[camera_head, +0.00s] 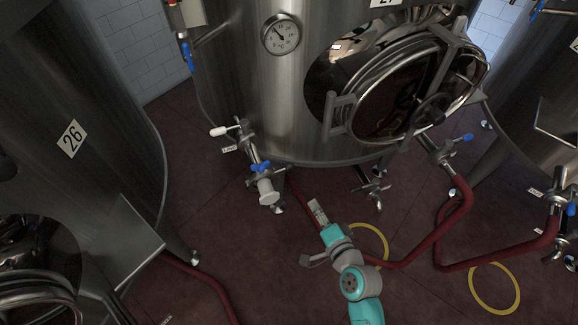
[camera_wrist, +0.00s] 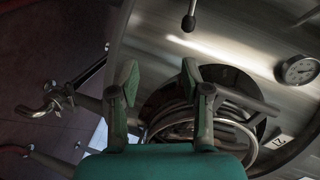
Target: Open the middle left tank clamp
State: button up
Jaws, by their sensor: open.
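The middle tank (camera_head: 240,90) is a steel cylinder with a round gauge and an open-looking round door. On its lower left, a valve assembly (camera_head: 250,148) slopes down, with a white-tipped lever, a blue handle (camera_head: 260,166) and a white end piece (camera_head: 267,190). The clamp on this assembly is too small to make out, so its state cannot be told. My gripper (camera_head: 318,212) is below and right of the assembly in the head view, apart from it. In the wrist view, its two fingers (camera_wrist: 158,76) are spread and empty, with the tank behind them.
A second outlet valve (camera_head: 440,152) with a red hose (camera_head: 420,250) is on the tank's right. Red hoses and yellow rings (camera_head: 494,288) lie on the red floor. Tank 26 (camera_head: 60,110) stands left, another tank right. The round door (camera_head: 400,95) juts out above my arm.

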jog(key=y, duration=0.2)
send_near(289, 167)
jog(key=shift+m, duration=0.3)
jog(key=x, duration=1.1)
jog(key=shift+d+f, duration=0.15)
jog(key=shift+f, duration=0.2)
grip_shut()
